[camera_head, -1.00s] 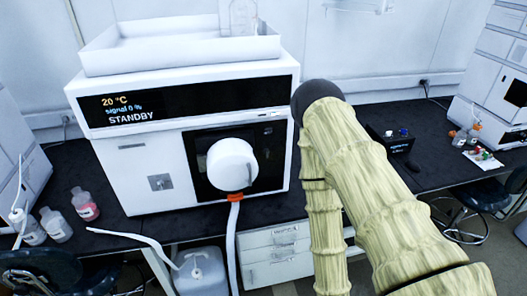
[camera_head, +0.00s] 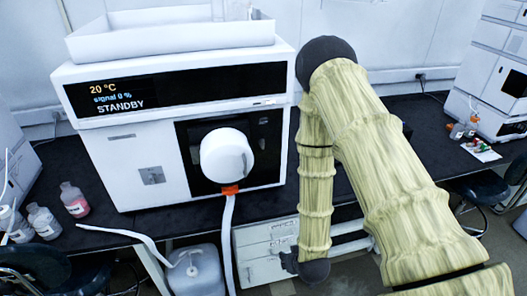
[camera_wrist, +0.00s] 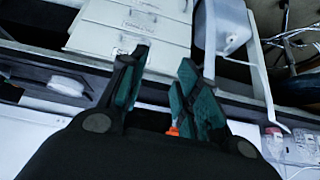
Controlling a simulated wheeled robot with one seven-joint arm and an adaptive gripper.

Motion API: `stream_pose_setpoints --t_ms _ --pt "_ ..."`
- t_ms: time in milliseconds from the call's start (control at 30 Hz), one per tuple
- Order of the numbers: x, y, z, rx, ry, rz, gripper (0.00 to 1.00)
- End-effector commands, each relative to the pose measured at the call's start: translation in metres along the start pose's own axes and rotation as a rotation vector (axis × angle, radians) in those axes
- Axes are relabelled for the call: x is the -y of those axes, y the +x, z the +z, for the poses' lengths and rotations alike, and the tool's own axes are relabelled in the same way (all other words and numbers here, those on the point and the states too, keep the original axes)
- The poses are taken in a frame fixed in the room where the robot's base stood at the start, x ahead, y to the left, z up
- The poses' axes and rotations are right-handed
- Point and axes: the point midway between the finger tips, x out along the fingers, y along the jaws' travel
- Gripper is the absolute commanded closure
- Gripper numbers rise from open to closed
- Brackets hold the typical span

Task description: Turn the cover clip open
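A round white cover (camera_head: 226,155) sits on the black front panel (camera_head: 262,133) of a white instrument (camera_head: 120,165). A narrow grey piece (camera_head: 245,161) shows at the cover's right side; I cannot tell for sure whether it is the clip. An orange fitting (camera_head: 230,190) with a white tube sits just below the cover. Orange also shows beyond the fingers in the wrist view (camera_wrist: 172,131). My gripper (camera_wrist: 163,58) is open, its two teal-padded fingers apart with nothing held. In the head view its fingers cannot be made out; my wrist hangs low, right of the instrument.
The dark bench (camera_head: 140,225) carries several bottles (camera_head: 74,200) at left. White drawers (camera_head: 265,250) and a jug (camera_head: 196,272) are below. A tray (camera_head: 170,35) with glassware tops the instrument. The display reads STANDBY. Stools and another instrument stand at right.

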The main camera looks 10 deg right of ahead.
Motion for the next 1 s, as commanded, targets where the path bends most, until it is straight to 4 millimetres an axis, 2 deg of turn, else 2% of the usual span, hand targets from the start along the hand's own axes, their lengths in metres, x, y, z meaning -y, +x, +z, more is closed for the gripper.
stream_pose_setpoints --t_ms 33,167,200,300,400,500,667,833,1000 --pt "0.001 0.020 -0.039 -0.112 -0.003 -0.002 0.68" --pt "0.003 0.032 -0.143 -0.385 -0.013 -0.004 0.68" --pt "0.004 0.030 -0.174 -0.467 -0.016 -0.004 0.68" --pt "0.005 0.019 -0.242 -0.653 -0.022 -0.001 0.68" --pt "0.005 0.003 -0.294 -0.797 -0.023 0.002 0.68" --pt "0.006 -0.011 -0.326 -0.891 -0.024 0.005 0.68" --pt "0.006 -0.022 -0.347 -0.946 -0.025 0.008 0.68" --pt "0.006 -0.015 -0.361 -0.948 -0.026 0.008 0.68" --pt "0.006 0.000 -0.383 -0.947 -0.026 0.008 0.68"
